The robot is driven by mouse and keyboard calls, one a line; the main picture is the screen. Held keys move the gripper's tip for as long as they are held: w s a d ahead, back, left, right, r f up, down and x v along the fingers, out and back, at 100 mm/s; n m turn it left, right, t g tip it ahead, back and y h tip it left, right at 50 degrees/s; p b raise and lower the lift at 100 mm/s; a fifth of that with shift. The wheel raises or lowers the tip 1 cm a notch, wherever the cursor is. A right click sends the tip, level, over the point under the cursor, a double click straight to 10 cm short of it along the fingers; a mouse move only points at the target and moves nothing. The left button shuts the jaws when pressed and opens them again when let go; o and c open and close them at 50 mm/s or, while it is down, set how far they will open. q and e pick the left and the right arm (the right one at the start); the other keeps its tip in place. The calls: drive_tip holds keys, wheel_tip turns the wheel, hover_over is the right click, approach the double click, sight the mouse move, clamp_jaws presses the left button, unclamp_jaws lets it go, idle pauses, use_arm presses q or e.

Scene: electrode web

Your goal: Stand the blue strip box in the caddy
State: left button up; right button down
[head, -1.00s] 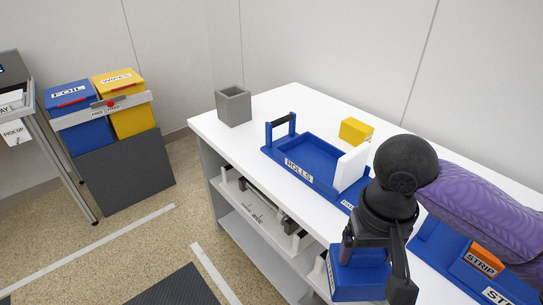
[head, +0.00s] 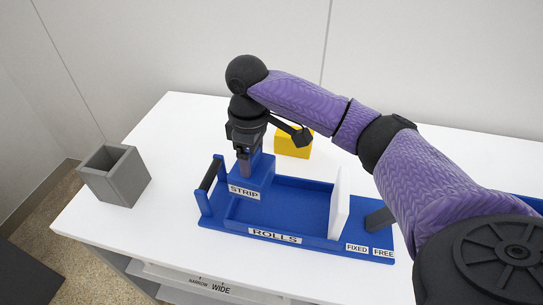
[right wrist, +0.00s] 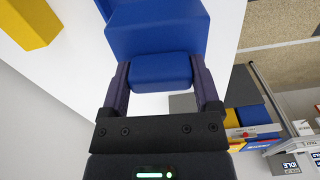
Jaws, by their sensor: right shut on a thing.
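The blue strip box (head: 244,190), with a white STRIP label on its front, is upright at the left end of the blue caddy (head: 272,237), beside the black-barred handle. My right gripper (head: 245,168) is shut on its top from above. Whether the box's bottom rests on the caddy floor or hangs just above it, I cannot tell. In the right wrist view the box (right wrist: 160,72) sits between both fingers. The caddy has a ROLLS label in front and a white upright plate (head: 339,203) towards its right. My left gripper is not in view.
A yellow box (head: 294,145) stands behind the caddy, close to my right arm. An open grey square container (head: 115,175) stands at the left of the white table (head: 165,150). The table between that container and the caddy is clear.

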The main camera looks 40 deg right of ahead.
drive_tip(key=shift+w+d+f+n, duration=0.2)
drive_tip(key=shift+d+f+n, duration=0.1)
drive_tip(key=shift+d, duration=0.2)
drive_tip(key=shift+w+d+f+n, duration=0.2)
drive_tip(key=shift+d+n, duration=0.1)
drive_tip(key=shift+d, duration=0.15)
use_arm(q)
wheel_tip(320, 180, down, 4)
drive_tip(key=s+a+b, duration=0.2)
drive_tip(key=b, duration=0.2)
use_arm(e)
wheel_tip(320, 180, down, 10)
drive_tip(key=shift+s+r, duration=0.1)
drive_tip(key=shift+r, duration=0.25)
unclamp_jaws()
drive_tip(key=shift+a+r, duration=0.1)
drive_tip(key=shift+r, duration=0.15)
wheel_tip(320, 180, up, 11)
drive_tip(key=p, duration=0.4)
drive_tip(key=shift+f+p, duration=0.2)
drive_tip(key=shift+p, duration=0.15)
drive_tip(key=shift+r, duration=0.55)
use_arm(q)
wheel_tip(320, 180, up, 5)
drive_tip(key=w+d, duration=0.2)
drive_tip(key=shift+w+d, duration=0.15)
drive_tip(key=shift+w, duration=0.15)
